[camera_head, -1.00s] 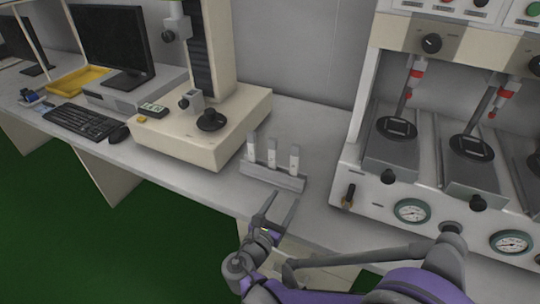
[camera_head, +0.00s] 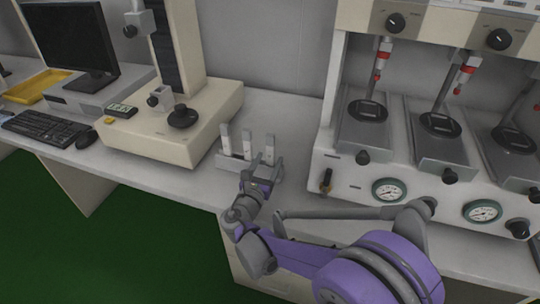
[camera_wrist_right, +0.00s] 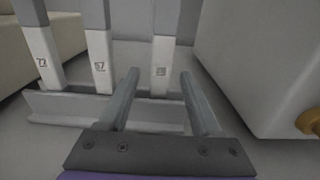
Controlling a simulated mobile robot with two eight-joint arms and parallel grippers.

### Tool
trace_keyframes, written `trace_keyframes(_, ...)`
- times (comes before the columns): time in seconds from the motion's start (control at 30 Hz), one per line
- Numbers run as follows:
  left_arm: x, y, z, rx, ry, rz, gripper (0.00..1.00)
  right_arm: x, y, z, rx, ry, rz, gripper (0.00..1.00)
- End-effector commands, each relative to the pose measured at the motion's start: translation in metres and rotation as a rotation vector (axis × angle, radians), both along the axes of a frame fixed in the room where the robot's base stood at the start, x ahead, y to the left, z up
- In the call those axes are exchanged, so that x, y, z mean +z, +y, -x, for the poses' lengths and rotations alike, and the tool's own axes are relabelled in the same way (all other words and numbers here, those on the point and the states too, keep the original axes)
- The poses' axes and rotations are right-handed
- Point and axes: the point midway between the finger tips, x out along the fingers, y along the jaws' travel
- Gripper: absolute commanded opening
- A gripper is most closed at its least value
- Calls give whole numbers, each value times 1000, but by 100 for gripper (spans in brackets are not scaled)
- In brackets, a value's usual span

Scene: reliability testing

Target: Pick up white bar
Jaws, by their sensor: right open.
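Three upright white bars stand in a grey holder (camera_head: 228,161) on the bench. In the head view they are the left bar (camera_head: 225,139), the middle bar (camera_head: 247,145) and the right bar (camera_head: 269,149). In the wrist view the left one (camera_wrist_right: 39,57) reads 72, the middle one (camera_wrist_right: 100,60) seems to read 67, and the right one's label (camera_wrist_right: 161,71) is unclear. My right gripper (camera_wrist_right: 158,78) is open at the holder. The right bar appears between its fingers, with a gap on both sides. I cannot tell whether the fingertips reach around it. My left gripper is not in view.
A beige machine (camera_head: 178,129) stands left of the holder. A white panel with gauges (camera_head: 390,191) and levers stands close on the right. A keyboard (camera_head: 42,127) and monitor (camera_head: 68,33) are farther left. The bench front left of my gripper is clear.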

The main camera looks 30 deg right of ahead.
Motion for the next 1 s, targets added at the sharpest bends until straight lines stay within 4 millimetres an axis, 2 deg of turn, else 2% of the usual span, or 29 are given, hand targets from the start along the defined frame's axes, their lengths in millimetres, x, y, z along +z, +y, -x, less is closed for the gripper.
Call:
trace_keyframes(0.2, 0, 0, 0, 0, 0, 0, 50, 0, -1, -1, 0, 0, 0, 65)
trace_keyframes(0.57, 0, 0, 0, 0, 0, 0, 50, 0, 0, 0, 0, 1, -1, 0)
trace_keyframes(0.9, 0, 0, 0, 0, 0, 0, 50, 1, -1, 0, 0, 0, 0, 0)
trace_keyframes(1.0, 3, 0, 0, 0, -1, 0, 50, 6, -1, 0, 0, 0, 0, 0)
